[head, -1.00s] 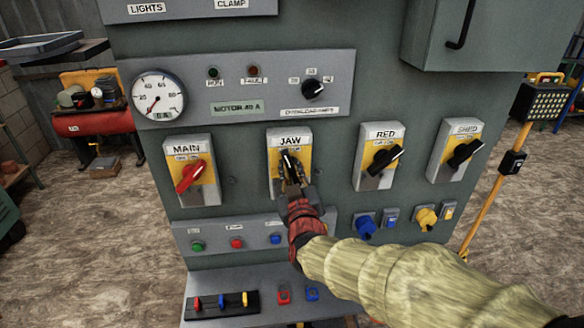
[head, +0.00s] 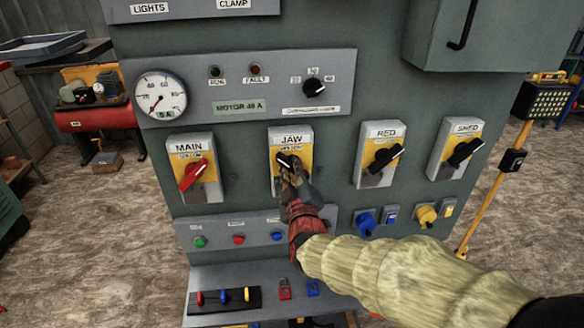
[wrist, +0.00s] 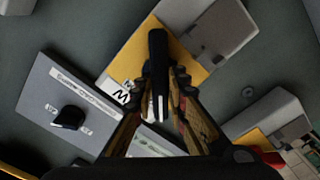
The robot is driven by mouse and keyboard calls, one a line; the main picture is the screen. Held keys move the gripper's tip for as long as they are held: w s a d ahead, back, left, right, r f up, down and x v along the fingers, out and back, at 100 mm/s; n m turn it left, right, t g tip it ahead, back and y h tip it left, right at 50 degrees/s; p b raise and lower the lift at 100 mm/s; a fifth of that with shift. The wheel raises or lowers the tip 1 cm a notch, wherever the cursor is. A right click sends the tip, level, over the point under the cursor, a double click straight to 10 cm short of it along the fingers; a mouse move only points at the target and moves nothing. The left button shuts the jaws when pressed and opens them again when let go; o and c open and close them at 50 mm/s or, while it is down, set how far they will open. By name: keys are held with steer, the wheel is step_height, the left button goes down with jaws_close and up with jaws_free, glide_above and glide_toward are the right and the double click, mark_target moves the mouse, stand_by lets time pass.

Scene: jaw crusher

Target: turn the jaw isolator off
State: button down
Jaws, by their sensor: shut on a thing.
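The jaw isolator (head: 277,183) is a grey and yellow plate labelled JAW, with a black rotary handle (head: 284,160). It sits in the middle of the row of isolators on the grey-green panel. My gripper (head: 292,175) is at the handle, shut on it, and hides part of it in the head view. In the wrist view the black handle (wrist: 158,62) stands between my two fingertips (wrist: 160,88), with the yellow plate (wrist: 185,70) behind. The handle's exact angle and the small position labels are hard to read.
The main isolator (head: 194,175) with a red handle is to the left. The red isolator (head: 381,157) and shed isolator (head: 457,150) are to the right. Push buttons (head: 238,239) sit below, and an ammeter (head: 161,95) and overload knob (head: 314,88) above.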

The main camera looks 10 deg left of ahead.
steer(key=c, duration=1.8)
jaws_free()
steer(key=shift+o, duration=0.2)
steer(key=v, duration=1.2)
